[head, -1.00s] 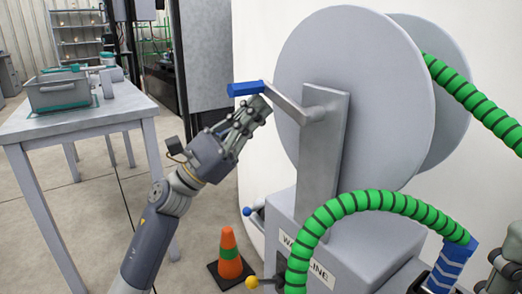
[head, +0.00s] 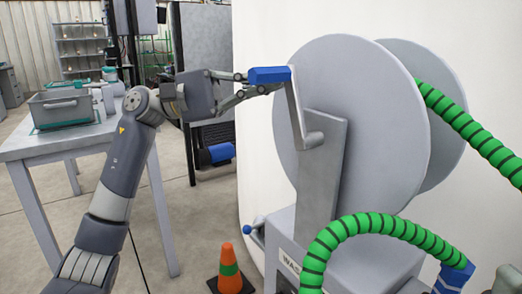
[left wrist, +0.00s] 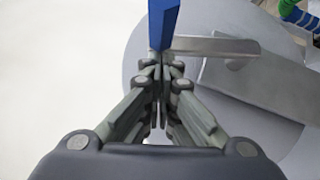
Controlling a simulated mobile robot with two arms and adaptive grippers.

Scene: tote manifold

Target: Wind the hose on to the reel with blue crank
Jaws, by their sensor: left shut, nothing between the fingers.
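The reel (head: 350,115) has two large grey discs on a grey stand. Its grey crank arm (head: 298,110) points up and slightly left, with the blue crank handle (head: 268,75) at its upper end, sticking out to the left. The green, black-ringed hose (head: 470,130) runs to the reel from the right. My left gripper (head: 272,86) is shut and empty, its fingertips right at the underside of the blue handle. In the left wrist view the fingertips (left wrist: 162,68) are together just under the handle (left wrist: 163,22); whether they touch it is unclear. My right gripper is out of view.
More green hose (head: 375,227) arches low in front of the stand to a blue coupling (head: 455,277). An orange cone (head: 229,273) stands on the floor left of the base. A table (head: 70,143) with a grey bin (head: 60,107) is at the left.

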